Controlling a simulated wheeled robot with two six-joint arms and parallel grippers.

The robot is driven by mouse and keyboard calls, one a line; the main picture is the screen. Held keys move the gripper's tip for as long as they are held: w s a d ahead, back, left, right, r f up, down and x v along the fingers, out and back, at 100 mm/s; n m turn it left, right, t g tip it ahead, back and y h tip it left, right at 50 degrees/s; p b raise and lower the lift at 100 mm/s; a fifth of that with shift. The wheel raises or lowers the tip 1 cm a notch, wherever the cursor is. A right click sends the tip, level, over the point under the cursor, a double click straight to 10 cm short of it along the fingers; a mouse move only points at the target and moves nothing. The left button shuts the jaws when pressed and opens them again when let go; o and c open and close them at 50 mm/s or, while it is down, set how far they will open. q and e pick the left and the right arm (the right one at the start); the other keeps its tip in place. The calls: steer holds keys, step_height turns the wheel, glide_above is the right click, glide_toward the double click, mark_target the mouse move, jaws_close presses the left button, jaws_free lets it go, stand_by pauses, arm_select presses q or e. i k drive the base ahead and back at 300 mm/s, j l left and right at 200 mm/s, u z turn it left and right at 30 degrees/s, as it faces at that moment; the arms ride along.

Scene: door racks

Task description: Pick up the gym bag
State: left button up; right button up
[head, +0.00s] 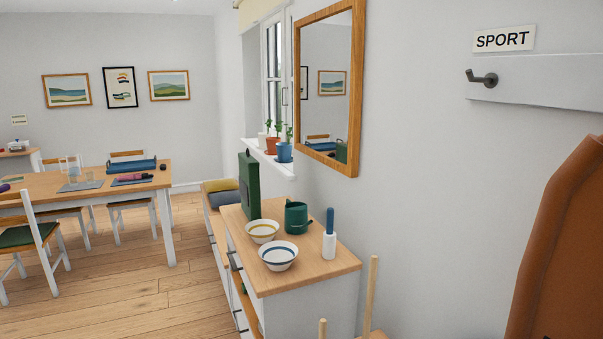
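I cannot make out a gym bag for certain in the head view. A sign reading SPORT (503,39) is on the wall at the upper right. Below it a dark hook (482,78) on a pale rail is empty. A large brown, leather-like thing (560,255) fills the lower right edge. It is cut off by the frame, and I cannot tell what it is. Neither of my grippers is in view.
A dresser (318,267) stands ahead, bearing a green case (249,186), a green can (296,218), two bowls and a blue-handled brush. A mirror (358,90) hangs above. A dining table (165,182) with chairs stands left. Wooden floor (125,285) is open between.

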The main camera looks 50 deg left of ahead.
mark_target(250, 175)
steer(key=u, duration=1.9)
steer(key=i+j, duration=0.15)
steer(key=j, duration=0.25)
steer(key=i+j+u, duration=0.2)
steer(key=i+j, duration=0.35)
steer(key=i+j+u, duration=0.2)
steer(key=i+j, duration=0.25)
steer(key=i+j+u, duration=0.2)
steer(key=i, duration=0.5)
steer(key=i+z, duration=0.1)
steer(key=i, duration=0.75)
steer(key=i+j+z, duration=0.15)
steer(key=i, duration=0.7)
steer(key=i+z, duration=0.25)
steer(key=z, duration=0.2)
steer(key=i+z, duration=0.25)
steer(key=z, duration=0.15)
steer(key=i+j+z, duration=0.2)
steer(key=z, duration=0.25)
steer(key=i, duration=0.05)
